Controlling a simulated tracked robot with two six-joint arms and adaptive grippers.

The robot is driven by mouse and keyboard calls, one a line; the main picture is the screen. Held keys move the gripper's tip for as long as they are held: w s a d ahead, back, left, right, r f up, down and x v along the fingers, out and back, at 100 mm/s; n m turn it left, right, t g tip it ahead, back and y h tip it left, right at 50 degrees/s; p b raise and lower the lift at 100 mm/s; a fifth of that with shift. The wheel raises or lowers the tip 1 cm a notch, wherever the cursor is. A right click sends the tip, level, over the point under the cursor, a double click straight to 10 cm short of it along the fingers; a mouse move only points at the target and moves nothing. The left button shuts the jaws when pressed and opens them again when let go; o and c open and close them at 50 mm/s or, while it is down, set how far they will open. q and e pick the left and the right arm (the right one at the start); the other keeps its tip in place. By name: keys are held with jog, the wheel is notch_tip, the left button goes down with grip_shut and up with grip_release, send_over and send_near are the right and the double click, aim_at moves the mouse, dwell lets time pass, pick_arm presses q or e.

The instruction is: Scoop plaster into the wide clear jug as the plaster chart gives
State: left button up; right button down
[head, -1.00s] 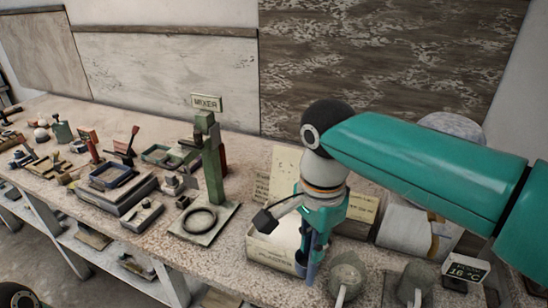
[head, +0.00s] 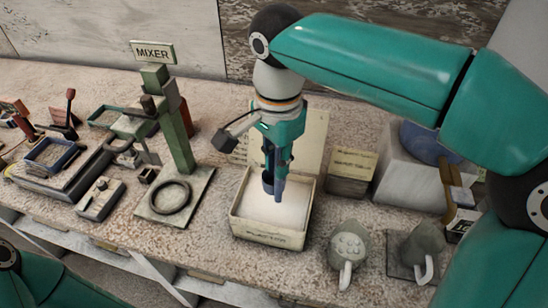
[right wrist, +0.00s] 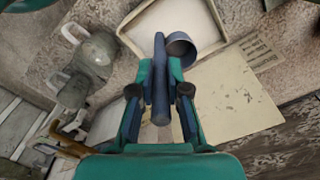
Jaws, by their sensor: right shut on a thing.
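My right gripper (head: 278,165) points down over the open plaster box (head: 268,237), shut on a blue scoop (head: 268,183). Its cup also shows in the right wrist view (right wrist: 181,46); whether it holds plaster is unclear. White plaster (head: 274,208) fills the box under the scoop. Two greyish see-through jugs with pale handles stand right of the box: one (head: 347,243) with pale lumps showing, another (head: 421,250) on a dark plate. I cannot tell which is the wide one. A paper sheet (head: 313,145), perhaps the chart, stands behind the box; its writing is unreadable. My left gripper is out of frame.
A green stand with a ring base (head: 178,135) and a MIXER sign (head: 153,52) stands left of the box. Trays and tools crowd the left. The bench's front edge is near.

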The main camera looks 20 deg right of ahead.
aim_at(277, 201)
notch_tip(277, 201, down, 3)
jog(key=shift+f+b, duration=0.1)
jog(key=shift+b, duration=1.05)
jog(key=shift+f+b, duration=2.55)
jog(key=shift+f, duration=0.9)
notch_tip(277, 201, up, 10)
jog(key=p, duration=0.9)
jog(key=shift+p, duration=0.3)
